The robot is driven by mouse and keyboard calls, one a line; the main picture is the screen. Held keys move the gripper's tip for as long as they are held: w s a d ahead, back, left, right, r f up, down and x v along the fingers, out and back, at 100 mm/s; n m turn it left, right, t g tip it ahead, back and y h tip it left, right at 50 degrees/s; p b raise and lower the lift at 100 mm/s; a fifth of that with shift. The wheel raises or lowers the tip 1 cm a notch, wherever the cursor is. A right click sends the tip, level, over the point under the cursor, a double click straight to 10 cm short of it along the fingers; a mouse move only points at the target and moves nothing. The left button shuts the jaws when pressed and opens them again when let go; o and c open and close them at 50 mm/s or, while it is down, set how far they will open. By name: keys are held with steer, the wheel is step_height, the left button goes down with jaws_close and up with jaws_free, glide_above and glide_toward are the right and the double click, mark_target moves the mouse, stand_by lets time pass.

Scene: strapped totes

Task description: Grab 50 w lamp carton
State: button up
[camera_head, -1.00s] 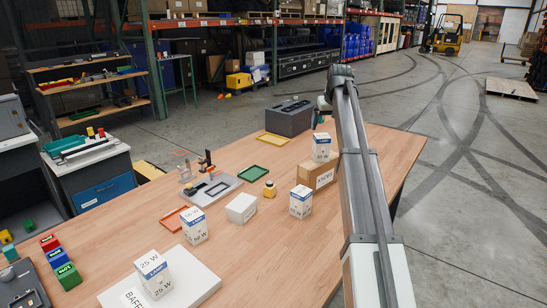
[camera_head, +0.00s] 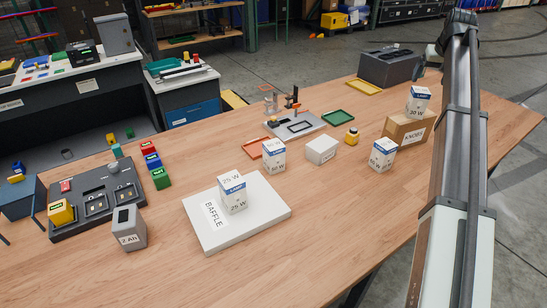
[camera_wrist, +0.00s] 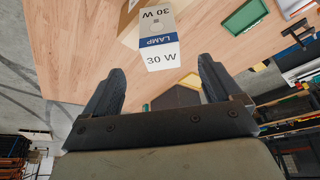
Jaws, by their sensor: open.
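My gripper (camera_wrist: 158,78) is open and empty in the wrist view. A white and blue lamp carton marked 30 W (camera_wrist: 160,45) lies ahead of its fingers, apart from them. In the head view this carton (camera_head: 417,100) stands on a brown KNOBS box (camera_head: 398,131), left of my arm. Another lamp carton (camera_head: 273,156) stands mid-table by the red tray, and one more (camera_head: 383,155) stands in front of the KNOBS box; their wattages are too small to read surely. A 25 W lamp carton (camera_head: 233,193) stands on the white BAFFLE box (camera_head: 260,216).
A plain white box (camera_head: 321,150) and a yellow-topped jar (camera_head: 352,137) stand between the cartons. A grey bin (camera_head: 388,68) is at the back. A charger tray (camera_head: 92,203) and a grey 2 Ah battery (camera_head: 129,228) are at left. The front of the table is clear.

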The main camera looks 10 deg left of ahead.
stand_by(0.3)
steer(key=a+f+n+y, duration=0.1)
steer(key=a+n, duration=0.1)
steer(key=a, duration=1.7)
steer(key=n+g+y, duration=0.1)
steer(key=n+y, duration=0.1)
steer(key=n, duration=0.4)
glide_above(274, 153)
steer(key=d, duration=0.3)
step_height(274, 153, down, 11)
steer(key=shift+s+a+x, duration=0.1)
steer(key=shift+x, duration=2.05)
steer(key=shift+s+a+x, duration=0.1)
steer(key=shift+s+x, duration=0.05)
steer(key=shift+x, duration=2)
steer(key=shift+s+a+x, duration=0.1)
steer(key=shift+x, duration=2.05)
steer(key=shift+d, duration=0.1)
